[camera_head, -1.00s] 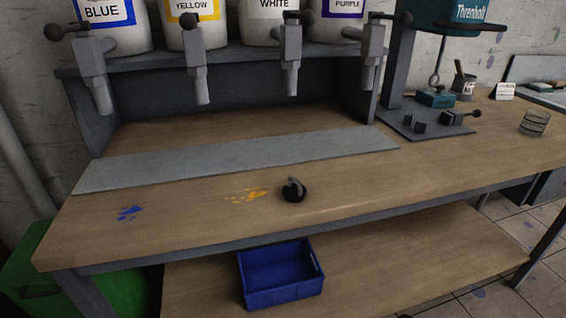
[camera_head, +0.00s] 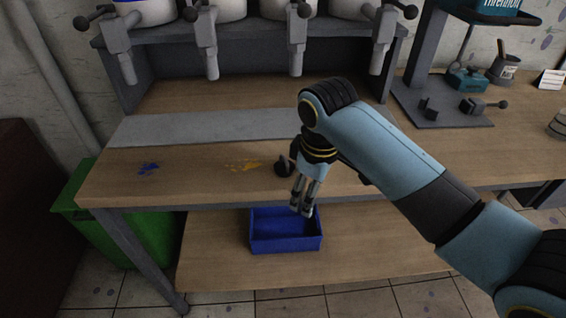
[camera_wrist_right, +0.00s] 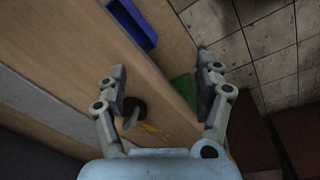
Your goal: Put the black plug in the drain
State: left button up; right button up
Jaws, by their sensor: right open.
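The black plug (camera_head: 284,166) sits on the wooden bench top near its front edge, beside a yellow paint splatter. My right gripper (camera_head: 301,212) comes in from the right, its fingers pointing down in front of the bench edge, just right of the plug in the head view. It is empty. In the right wrist view the open right gripper (camera_wrist_right: 160,72) has its fingers spread wide, and the plug (camera_wrist_right: 133,108) shows beside the left finger, apart from the jaws' middle. A drain is not recognizable in these frames. My left gripper is out of view.
A blue bin (camera_head: 286,243) stands on the lower shelf below the right gripper. A grey strip (camera_head: 210,128) runs along the bench under several taps. A green container (camera_head: 140,235) is on the floor at left. A press base (camera_head: 440,112) stands at back right.

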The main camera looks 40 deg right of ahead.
jog(key=w+r+n, duration=0.1)
jog(key=w+r, duration=0.2)
jog(key=w+r+n+g+p, duration=0.1)
jog(key=w+r, duration=0.2)
jog(key=w, duration=0.1)
jog(key=w+r+n, duration=0.1)
jog(key=w+r, duration=0.3)
jog(key=shift+d+n+y+p, duration=0.2)
jog(key=shift+n+y+p, duration=0.1)
jog(key=shift+n+p, duration=0.1)
send_over(280, 166)
jog(key=f, duration=0.5)
jog(key=shift+d, duration=0.2)
jog(key=f, duration=0.4)
jog(key=shift+a+f, duration=0.15)
jog(key=shift+a, duration=0.05)
jog(key=shift+f, duration=0.6)
jog(key=c, duration=1.3)
jog(key=shift+r, duration=0.1)
jog(key=shift+r, duration=0.1)
